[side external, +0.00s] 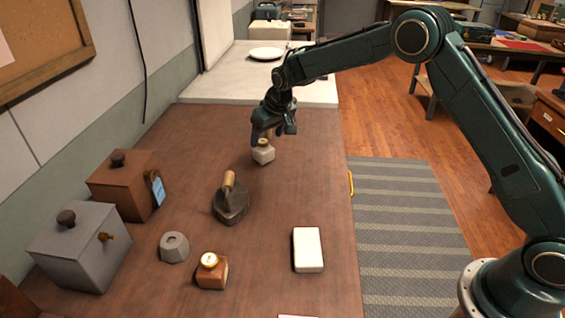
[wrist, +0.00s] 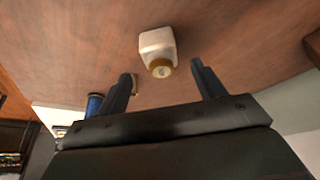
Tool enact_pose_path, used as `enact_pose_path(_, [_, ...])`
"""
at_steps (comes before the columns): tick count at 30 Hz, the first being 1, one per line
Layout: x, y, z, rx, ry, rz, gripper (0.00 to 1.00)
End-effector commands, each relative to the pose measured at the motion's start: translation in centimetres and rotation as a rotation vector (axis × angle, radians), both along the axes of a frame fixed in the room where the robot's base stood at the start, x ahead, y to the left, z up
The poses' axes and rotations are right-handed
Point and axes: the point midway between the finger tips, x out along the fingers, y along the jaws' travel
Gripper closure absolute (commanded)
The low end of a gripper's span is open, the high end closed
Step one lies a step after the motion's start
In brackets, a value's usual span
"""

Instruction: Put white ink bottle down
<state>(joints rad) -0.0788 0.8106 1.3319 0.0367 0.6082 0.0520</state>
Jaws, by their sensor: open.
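The white ink bottle (side external: 263,155) stands upright on the brown wooden table (side external: 300,190), toward its far end. It has a pale, blocky body and a brownish-gold cap. My gripper (side external: 272,133) is just above and behind it in the side view. In the wrist view the bottle (wrist: 158,48) lies ahead of the open fingers of my gripper (wrist: 162,82), with its cap toward the gap between them. The fingers do not appear to touch it. The fingertips are partly hard to make out in the side view.
An old iron (side external: 230,200), a brown ink bottle (side external: 211,271), a grey hexagonal block (side external: 174,247) and a white box (side external: 308,249) stand nearer. A brown box (side external: 122,184) and a grey box (side external: 80,250) line the wall. A white plate (side external: 267,53) lies beyond. The table right of the bottle is clear.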

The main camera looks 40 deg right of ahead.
Motion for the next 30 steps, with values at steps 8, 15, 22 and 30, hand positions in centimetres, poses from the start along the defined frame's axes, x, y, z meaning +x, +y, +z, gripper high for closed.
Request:
enact_pose_path(8, [-1.5, 0.0, 3.7, 0.0, -0.002, 0.0, 0.31])
enact_pose_path(15, [-2.1, 0.0, 5.1, 0.0, 0.0, 0.0, 0.31])
enact_pose_path(22, [-2.2, 0.0, 5.2, 0.0, 0.0, 0.0, 0.31])
enact_pose_path(30, [-2.2, 0.0, 5.2, 0.0, 0.0, 0.0, 0.31])
